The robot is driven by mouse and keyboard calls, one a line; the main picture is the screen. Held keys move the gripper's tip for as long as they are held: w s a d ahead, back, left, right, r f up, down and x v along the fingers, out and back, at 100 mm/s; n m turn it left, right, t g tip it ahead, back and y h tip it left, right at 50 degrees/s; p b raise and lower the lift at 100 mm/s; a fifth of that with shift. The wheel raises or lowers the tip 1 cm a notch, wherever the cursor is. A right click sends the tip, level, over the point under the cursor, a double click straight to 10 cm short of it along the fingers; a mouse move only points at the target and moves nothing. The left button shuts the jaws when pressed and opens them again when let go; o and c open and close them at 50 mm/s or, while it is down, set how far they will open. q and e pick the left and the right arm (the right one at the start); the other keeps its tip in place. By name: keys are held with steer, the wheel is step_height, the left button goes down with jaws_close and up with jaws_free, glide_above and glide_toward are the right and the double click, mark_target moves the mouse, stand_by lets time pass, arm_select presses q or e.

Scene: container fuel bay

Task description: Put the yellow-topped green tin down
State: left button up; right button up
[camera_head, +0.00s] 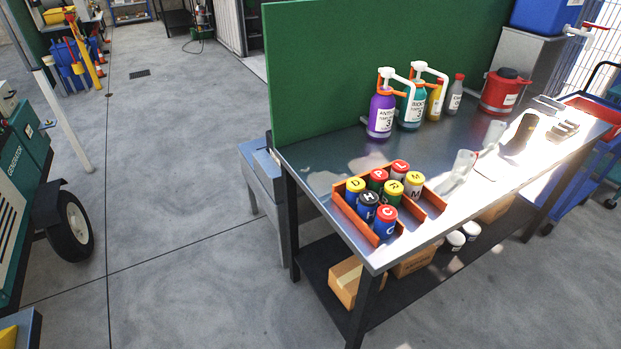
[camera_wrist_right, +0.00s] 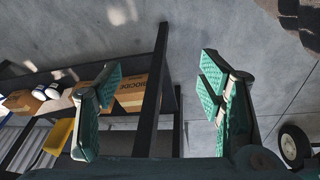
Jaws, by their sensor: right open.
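Several round tins stand close together in an orange divided tray (camera_head: 432,199) on the near end of the metal bench in the head view. A green tin with a yellow top (camera_head: 391,197) stands among them, near the middle. Two other yellow-topped tins are in the group, one at the left (camera_head: 355,186) and one at the right (camera_head: 413,184); their body colours are hard to make out. My right gripper (camera_wrist_right: 160,76) is open in the right wrist view, with nothing between its fingers. It is not in the head view. My left gripper is in neither view.
The metal bench (camera_head: 325,166) also holds pump bottles (camera_head: 381,114), a red canister (camera_head: 503,92) and clear scoop-like items (camera_head: 462,163). Cardboard boxes (camera_head: 347,280) lie on its lower shelf, and one box (camera_wrist_right: 130,95) shows behind my right fingers. A generator cart (camera_head: 30,190) stands left; floor between is clear.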

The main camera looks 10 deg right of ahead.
steer(key=s+f+g, duration=0.1)
steer(key=s+f, duration=0.7)
steer(key=f, duration=0.2)
steer(key=s+d+f, duration=0.1)
steer(key=s+f, duration=0.7)
steer(key=f, duration=0.3)
steer(key=shift+d+g, duration=0.25)
steer(key=shift+g, duration=0.15)
